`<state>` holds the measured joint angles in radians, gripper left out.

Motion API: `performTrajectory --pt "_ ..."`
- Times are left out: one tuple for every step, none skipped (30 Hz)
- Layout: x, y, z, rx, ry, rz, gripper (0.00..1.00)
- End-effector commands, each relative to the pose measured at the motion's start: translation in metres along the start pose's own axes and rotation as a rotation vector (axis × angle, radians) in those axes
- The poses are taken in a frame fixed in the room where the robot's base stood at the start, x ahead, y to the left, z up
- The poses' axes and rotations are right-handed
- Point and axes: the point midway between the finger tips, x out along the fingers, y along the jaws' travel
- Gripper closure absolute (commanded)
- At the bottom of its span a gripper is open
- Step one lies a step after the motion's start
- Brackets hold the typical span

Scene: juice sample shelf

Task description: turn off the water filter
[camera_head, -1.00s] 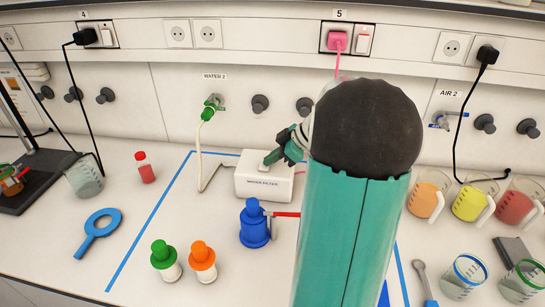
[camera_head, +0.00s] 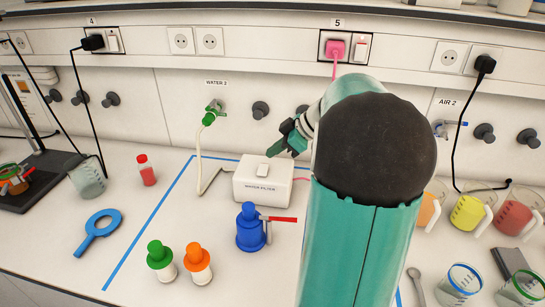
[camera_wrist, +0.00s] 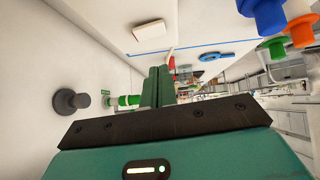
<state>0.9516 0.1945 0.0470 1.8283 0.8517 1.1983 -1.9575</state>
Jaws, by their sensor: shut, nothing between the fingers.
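The water filter (camera_head: 262,190) is a white box labelled "WATER FILTER" on the bench, inside a blue tape outline. A small pale switch (camera_head: 264,169) sits on its top. In the wrist view the filter's top face (camera_wrist: 190,18) and the switch (camera_wrist: 149,31) show at the upper middle. My gripper (camera_head: 271,153) is shut and empty, above and just behind the box's top, apart from it. In the wrist view its green fingers (camera_wrist: 157,74) are together. Whether the switch is on or off I cannot tell.
A green valve (camera_head: 211,113) with a white hose stands on the wall behind. Green-capped (camera_head: 160,256) and orange-capped (camera_head: 197,259) bottles stand front left. Beakers are at right, partly hidden by my arm.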

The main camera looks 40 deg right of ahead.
Motion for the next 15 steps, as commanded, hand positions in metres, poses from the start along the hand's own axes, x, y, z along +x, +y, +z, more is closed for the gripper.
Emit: performTrajectory --pt "-0.011 0.0 -0.001 0.0 -0.001 0.003 1.0" --pt "-0.016 0.0 -0.001 0.0 -0.001 0.003 1.0" --pt "-0.024 0.0 -0.001 0.0 0.0 0.002 1.0" --pt "-0.029 -0.001 -0.002 0.0 0.0 0.003 1.0" --pt "-0.036 -0.001 -0.002 0.0 0.0 0.002 1.0" --pt "-0.043 -0.001 -0.002 0.0 0.0 0.003 1.0" --pt "-0.048 -0.001 -0.002 0.0 0.0 0.001 1.0" --pt "-0.053 -0.002 -0.002 0.001 0.0 0.001 1.0" --pt "-0.058 -0.002 -0.002 0.001 0.0 0.001 1.0" --pt "-0.062 -0.002 -0.002 0.001 0.0 0.0 1.0" --pt "-0.066 -0.002 -0.002 0.001 0.0 0.001 1.0" --pt "-0.069 -0.002 -0.002 0.0 0.0 0.001 1.0" --pt "-0.071 -0.002 -0.002 0.0 0.0 0.0 1.0" --pt "-0.072 -0.003 -0.002 0.0 0.0 -0.001 1.0" --pt "-0.074 -0.003 -0.002 0.0 0.0 -0.002 1.0"
